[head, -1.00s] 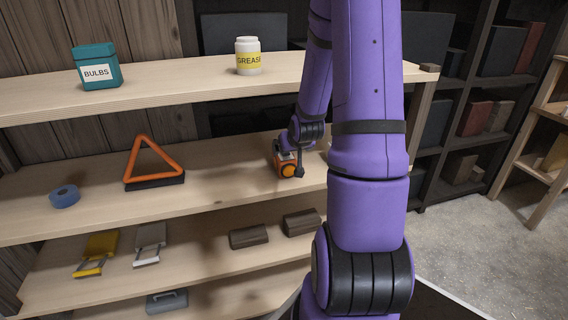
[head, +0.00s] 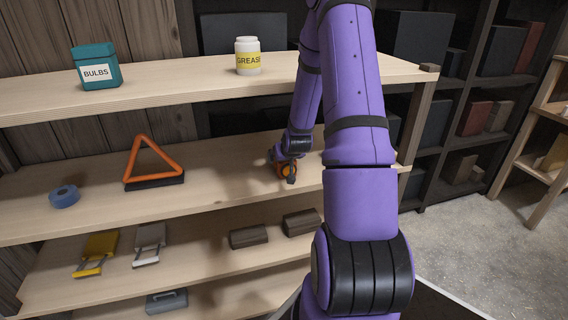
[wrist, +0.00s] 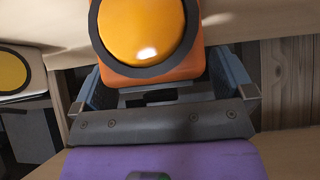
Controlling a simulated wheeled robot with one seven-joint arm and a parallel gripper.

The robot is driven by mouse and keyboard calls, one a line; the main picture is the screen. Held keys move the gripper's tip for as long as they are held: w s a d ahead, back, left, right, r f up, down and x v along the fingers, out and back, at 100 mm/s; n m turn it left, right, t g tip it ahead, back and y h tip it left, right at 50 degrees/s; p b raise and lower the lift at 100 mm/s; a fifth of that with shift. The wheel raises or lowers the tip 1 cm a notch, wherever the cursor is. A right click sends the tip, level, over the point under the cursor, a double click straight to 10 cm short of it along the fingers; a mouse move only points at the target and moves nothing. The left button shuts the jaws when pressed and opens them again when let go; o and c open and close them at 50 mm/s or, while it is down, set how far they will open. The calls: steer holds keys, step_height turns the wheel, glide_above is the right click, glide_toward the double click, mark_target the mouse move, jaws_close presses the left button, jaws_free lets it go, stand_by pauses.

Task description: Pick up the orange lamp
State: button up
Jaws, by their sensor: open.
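The orange lamp (head: 287,169) stands on the middle shelf, partly hidden by my wrist in the head view. In the wrist view the lamp (wrist: 150,32) shows a large round yellow lens with a dark rim in an orange body. My gripper (wrist: 165,98) is open, with one blue-grey finger at each side of the lamp's lower part in that view. I cannot tell whether either finger touches it. In the head view my gripper (head: 280,160) is at the lamp, mostly hidden by my wrist.
A pale object with a yellow disc (wrist: 12,72) shows at the wrist view's left edge. An orange warning triangle (head: 150,162) and blue tape roll (head: 64,196) stand left on the middle shelf (head: 100,205). The upper shelf (head: 170,83) holds a bulbs box (head: 96,66) and grease jar (head: 248,57).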

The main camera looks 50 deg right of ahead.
steer(key=shift+w+d+f, duration=0.15)
steer(key=shift+w+f, duration=0.15)
steer(key=c, duration=1.1)
steer(key=shift+r, duration=0.15)
